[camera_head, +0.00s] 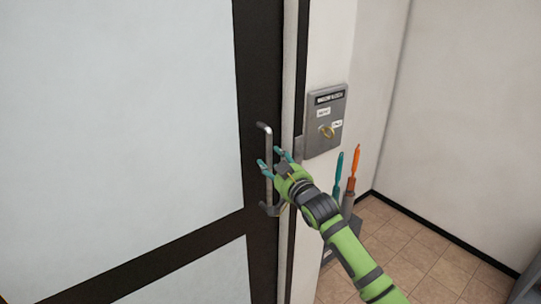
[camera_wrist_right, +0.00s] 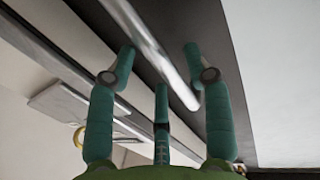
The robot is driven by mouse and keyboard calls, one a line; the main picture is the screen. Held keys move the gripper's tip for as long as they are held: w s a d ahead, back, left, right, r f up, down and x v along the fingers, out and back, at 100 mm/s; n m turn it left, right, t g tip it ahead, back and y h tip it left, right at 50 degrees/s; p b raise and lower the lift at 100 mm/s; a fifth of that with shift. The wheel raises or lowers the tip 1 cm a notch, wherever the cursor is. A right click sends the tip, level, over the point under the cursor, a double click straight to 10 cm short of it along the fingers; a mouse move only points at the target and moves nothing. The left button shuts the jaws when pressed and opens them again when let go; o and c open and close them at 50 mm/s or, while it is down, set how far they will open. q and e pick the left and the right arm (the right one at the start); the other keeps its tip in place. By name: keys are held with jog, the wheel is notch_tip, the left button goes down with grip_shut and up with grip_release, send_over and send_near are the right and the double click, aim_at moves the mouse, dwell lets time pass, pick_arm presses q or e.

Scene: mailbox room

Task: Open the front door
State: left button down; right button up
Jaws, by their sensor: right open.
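The front door (camera_head: 140,110) has large pale panels in a dark frame and fills the left of the head view. It looks shut. Its handle (camera_head: 263,133) is an upright metal bar on the dark frame near the right edge. My right gripper (camera_head: 270,163), green with teal fingers, is at the handle's middle. In the right wrist view, the bar (camera_wrist_right: 160,50) runs between the spread teal fingers of the open gripper (camera_wrist_right: 160,75). I cannot tell whether any finger touches it. My left gripper is not in view.
A grey wall panel (camera_head: 338,104) with a brass key or knob (camera_head: 326,131) and small labels is right of the door. Below it, a holder (camera_head: 347,205) has a teal and an orange-handled item in it. Tiled floor (camera_head: 400,240) lies clear at right.

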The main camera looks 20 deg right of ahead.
jog(key=shift+w+a, duration=0.1)
jog(key=shift+w, duration=1.15)
grip_shut()
jog(key=shift+f, duration=0.1)
